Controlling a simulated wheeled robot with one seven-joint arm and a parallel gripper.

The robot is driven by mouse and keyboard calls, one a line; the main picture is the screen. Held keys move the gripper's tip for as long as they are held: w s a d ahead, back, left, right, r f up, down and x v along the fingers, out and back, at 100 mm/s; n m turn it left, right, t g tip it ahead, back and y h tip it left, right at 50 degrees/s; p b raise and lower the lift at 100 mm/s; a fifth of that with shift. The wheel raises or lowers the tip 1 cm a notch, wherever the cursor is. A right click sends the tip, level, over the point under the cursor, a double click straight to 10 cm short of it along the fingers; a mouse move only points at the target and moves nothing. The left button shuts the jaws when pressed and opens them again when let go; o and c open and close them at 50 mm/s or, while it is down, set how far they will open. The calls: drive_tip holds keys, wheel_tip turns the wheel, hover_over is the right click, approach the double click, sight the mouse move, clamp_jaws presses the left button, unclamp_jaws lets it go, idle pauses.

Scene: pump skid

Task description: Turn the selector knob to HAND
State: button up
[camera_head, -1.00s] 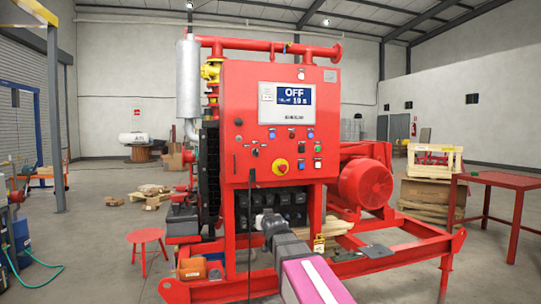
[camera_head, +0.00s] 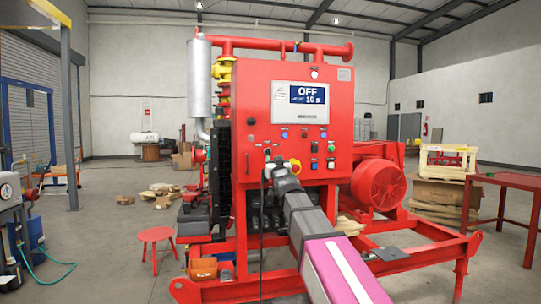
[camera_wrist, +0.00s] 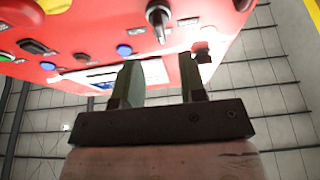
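The red control panel (camera_head: 262,100) stands ahead, with a screen (camera_head: 300,95) reading OFF. In the wrist view a black knob with a pale pointer line (camera_wrist: 158,18) is on the panel at the top; it seems to be the selector knob. My gripper (camera_head: 270,166) is at the panel's lower left in the head view and covers part of the controls there. In the wrist view my gripper (camera_wrist: 157,72) has its two fingers apart with nothing between them. The knob lies beyond the fingertips, apart from them. Its position label cannot be read.
A yellow and red emergency stop (camera_head: 295,166) sits just right of my gripper. Blue buttons (camera_wrist: 124,50) and a black protruding fitting (camera_wrist: 203,56) are near the fingers. A dark cable (camera_head: 262,215) hangs below the panel. A red stool (camera_head: 156,235) stands left.

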sight(269, 152)
drive_tip(key=x, duration=0.6)
drive_tip(key=shift+w, duration=0.3)
drive_tip(key=shift+a, duration=0.1)
clamp_jaws()
